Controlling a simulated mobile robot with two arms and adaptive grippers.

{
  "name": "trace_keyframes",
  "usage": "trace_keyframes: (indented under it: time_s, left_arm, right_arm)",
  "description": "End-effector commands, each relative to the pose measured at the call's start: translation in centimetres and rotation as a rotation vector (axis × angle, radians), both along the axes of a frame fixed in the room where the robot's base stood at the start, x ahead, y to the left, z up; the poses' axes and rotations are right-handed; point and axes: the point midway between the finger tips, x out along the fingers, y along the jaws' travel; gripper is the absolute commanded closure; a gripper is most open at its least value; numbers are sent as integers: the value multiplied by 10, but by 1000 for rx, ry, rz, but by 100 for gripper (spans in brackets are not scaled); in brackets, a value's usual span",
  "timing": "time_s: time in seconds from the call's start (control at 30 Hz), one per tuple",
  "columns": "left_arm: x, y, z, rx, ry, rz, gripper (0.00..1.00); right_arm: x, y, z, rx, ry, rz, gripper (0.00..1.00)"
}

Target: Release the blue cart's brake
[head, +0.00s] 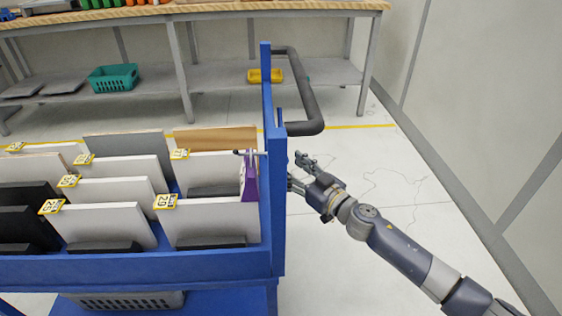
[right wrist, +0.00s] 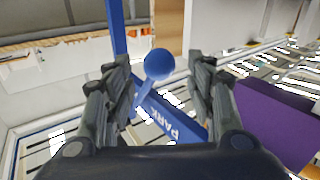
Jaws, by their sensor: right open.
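The blue cart (head: 278,210) stands at the left of the head view, loaded with several upright panels. A dark tube handle (head: 309,90) sticks out from its right end. My right gripper (head: 294,172) is just right of the cart's corner post. In the right wrist view, a blue ball knob (right wrist: 159,64) on a short stem sits between the open fingers of my right gripper (right wrist: 162,85). Neither finger visibly grips it. Behind it a blue bar (right wrist: 180,131) carries the word PARK. My left gripper is out of view.
A purple piece (head: 249,182) sits inside the cart's right end and shows at right in the wrist view (right wrist: 275,125). A workbench (head: 220,10) with a lower shelf stands behind. A wall (head: 480,120) is at right. Floor between cart and wall is clear.

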Motion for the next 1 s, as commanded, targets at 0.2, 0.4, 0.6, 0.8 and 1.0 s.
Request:
trace_keyframes:
  time_s: [0.2,0.4,0.6,0.8,1.0]
  left_arm:
    - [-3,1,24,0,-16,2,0]
    - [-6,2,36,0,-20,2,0]
    - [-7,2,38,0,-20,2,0]
    - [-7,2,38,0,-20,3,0]
    - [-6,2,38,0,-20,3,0]
  right_arm:
    - [29,19,-1,0,-1,-1,50]
    - [39,26,-1,-1,0,-2,50]
    - [40,27,-1,-1,1,-1,50]
    - [40,27,-1,-1,1,-1,72]
    - [40,27,-1,-1,0,-1,100]
